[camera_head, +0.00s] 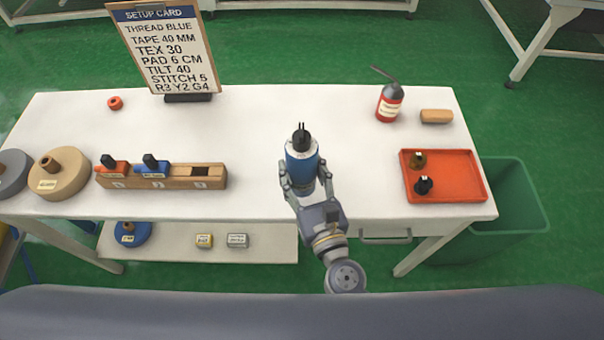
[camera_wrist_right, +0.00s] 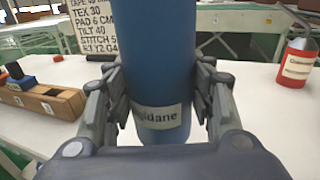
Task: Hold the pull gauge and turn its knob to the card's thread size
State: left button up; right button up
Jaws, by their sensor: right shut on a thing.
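My right gripper (camera_head: 306,186) is shut around a blue upright cylinder (camera_head: 302,160) with a dark knob-like top (camera_head: 301,140), which I take as the pull gauge. It stands at or just above the table's middle. The right wrist view shows the blue body (camera_wrist_right: 158,75) between both fingers, with a pale label partly reading "idane". The knob's setting is too small to read. The setup card (camera_head: 165,48) stands at the back left and reads TEX 30, among other lines. My left gripper is not in view.
A wooden block (camera_head: 212,175) with red and blue pieces stands left, beside tan and grey spools. An orange tray (camera_head: 443,190) with two small knobbed items lies right. The table centre around the cylinder is clear.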

jog(key=w+p, duration=0.1)
jog(key=w, duration=0.6)
jog(key=shift+w+p, duration=0.25)
jog(key=shift+p, duration=0.05)
dwell(0.5)
jog(key=shift+f, duration=0.1)
dwell(0.3)
jog(key=shift+f+b, duration=2.25)
jog(key=shift+b, duration=0.25)
jog(key=shift+r, duration=0.1)
